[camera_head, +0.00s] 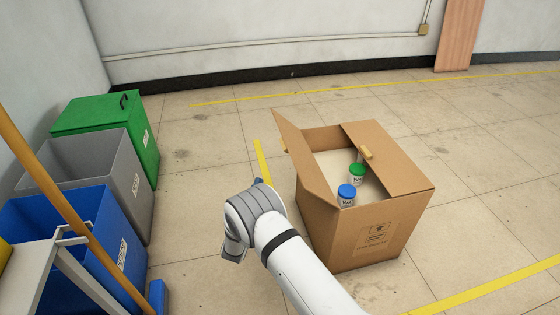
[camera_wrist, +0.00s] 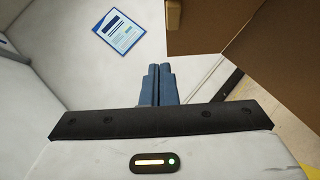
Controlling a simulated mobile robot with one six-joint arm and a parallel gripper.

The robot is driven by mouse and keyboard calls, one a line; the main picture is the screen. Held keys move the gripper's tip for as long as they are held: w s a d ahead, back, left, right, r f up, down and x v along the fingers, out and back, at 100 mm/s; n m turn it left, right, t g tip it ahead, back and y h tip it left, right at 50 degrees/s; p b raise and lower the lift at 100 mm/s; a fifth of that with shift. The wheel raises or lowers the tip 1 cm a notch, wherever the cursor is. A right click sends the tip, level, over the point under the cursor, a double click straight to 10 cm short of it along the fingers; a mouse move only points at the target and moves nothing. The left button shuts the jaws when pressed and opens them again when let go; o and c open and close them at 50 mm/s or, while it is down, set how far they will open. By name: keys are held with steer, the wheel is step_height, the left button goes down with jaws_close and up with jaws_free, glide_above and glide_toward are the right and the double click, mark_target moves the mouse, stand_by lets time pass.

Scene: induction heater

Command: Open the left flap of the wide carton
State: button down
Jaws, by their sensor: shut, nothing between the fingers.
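The wide carton (camera_head: 350,231) stands open-topped on the floor, right of centre in the head view. Its left flap (camera_head: 301,157) stands up, tilted outward from the left edge, with a small tan tab (camera_head: 283,146) on its outer side. In the wrist view a brown cardboard panel (camera_wrist: 207,25), apparently this flap, fills the upper right, with a tab (camera_wrist: 173,14) at its edge. My gripper (camera_wrist: 159,72) is shut and empty, its blue fingers together just below the panel and apparently apart from it. In the head view my wrist mostly hides it, left of the carton.
The carton's right flap (camera_head: 391,157) partly covers the opening. A blue-lidded jar (camera_head: 346,196) and a green-lidded jar (camera_head: 357,174) are inside. Green (camera_head: 105,122), grey (camera_head: 88,163) and blue (camera_head: 68,222) bins line the left. Floor behind the carton is clear.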

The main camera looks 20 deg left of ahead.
step_height(320, 180, down, 3)
steer(key=b, duration=0.6)
glide_toward(281, 144)
steer(key=w+a, duration=0.2)
steer(key=w, duration=0.3)
steer(key=shift+w+d+r+b, duration=0.15)
steer(key=shift+w+d+r, duration=0.05)
steer(key=shift+d+r, duration=0.3)
steer(key=shift+w+d+r+b, duration=0.15)
steer(key=shift+w+d+r, duration=0.05)
steer(key=shift+d+r, duration=0.25)
steer(key=shift+r, duration=0.1)
